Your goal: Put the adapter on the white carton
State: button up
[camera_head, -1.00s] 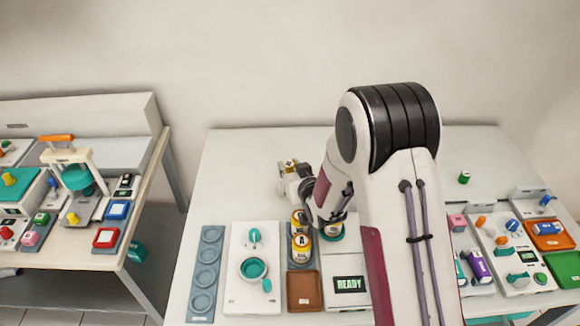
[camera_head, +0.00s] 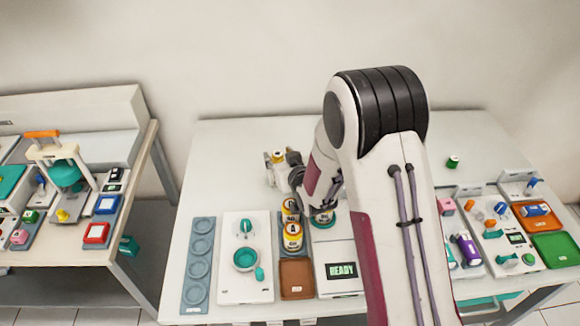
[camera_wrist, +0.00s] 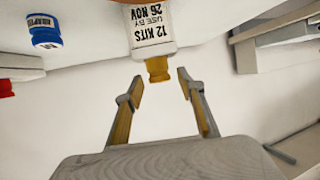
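The white carton (camera_wrist: 152,28), with black print upside down in the wrist view, is at the top middle. A small amber-yellow piece (camera_wrist: 158,70), which looks like the adapter, meets the carton's edge that faces me. My gripper (camera_wrist: 161,80) is open, with its two yellow-padded fingers on either side of this piece. Gaps show between the piece and both fingers. In the head view, the gripper end is at the table's back left, where a small yellow and white patch (camera_head: 279,157) shows; details there are too small to tell.
Two yellow-topped jars (camera_head: 292,236) stand in front of my wrist, near a brown tray (camera_head: 297,279) and a READY display (camera_head: 341,271). A green-capped item (camera_head: 453,162) stands at the back right. The wrist view also shows a blue labelled cylinder (camera_wrist: 44,31).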

jog(key=v, duration=1.1)
jog(key=shift+s, duration=0.25)
jog(key=shift+d, duration=0.1)
dwell(0.4)
jog(key=shift+d+r, duration=0.1)
jog(key=s+d+r+m+g+h, duration=0.2)
jog(key=s+d+r+g+h, duration=0.1)
jog(key=s+d+r, duration=0.75)
jog(key=s+r+g, duration=0.2)
jog(key=s, duration=0.9)
jog(key=s+r+m+g, duration=0.1)
jog(key=s+r+g, duration=0.1)
jog(key=s, duration=0.9)
jog(key=shift+s+d+r+h, duration=0.15)
jog(key=shift+s+d+h, duration=0.2)
jog(key=shift+d, duration=0.1)
